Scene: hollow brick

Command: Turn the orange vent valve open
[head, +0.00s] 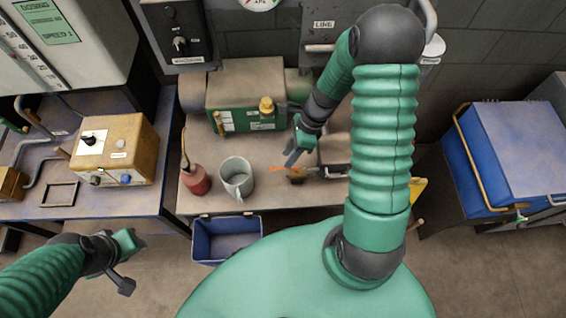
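The orange vent valve handle (279,169) shows as a small orange lever on a brass-coloured body (297,175), low on the middle bench. It points to the left in the head view. My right gripper (293,141) is just above and behind the handle in the picture, with its fingers apart and nothing seen between them. One dark fingertip is close to the handle; a gap seems to show, but I cannot tell the depth. My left gripper (132,262) is open and empty at the lower left, far from the valve.
A grey mug (236,176) and a red oil can (196,181) stand left of the valve. A green machine (247,97) stands behind. A blue bin (226,240) is below the bench edge. A yellow box (118,150) is on the left bench; a blue cart (510,150) is at right.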

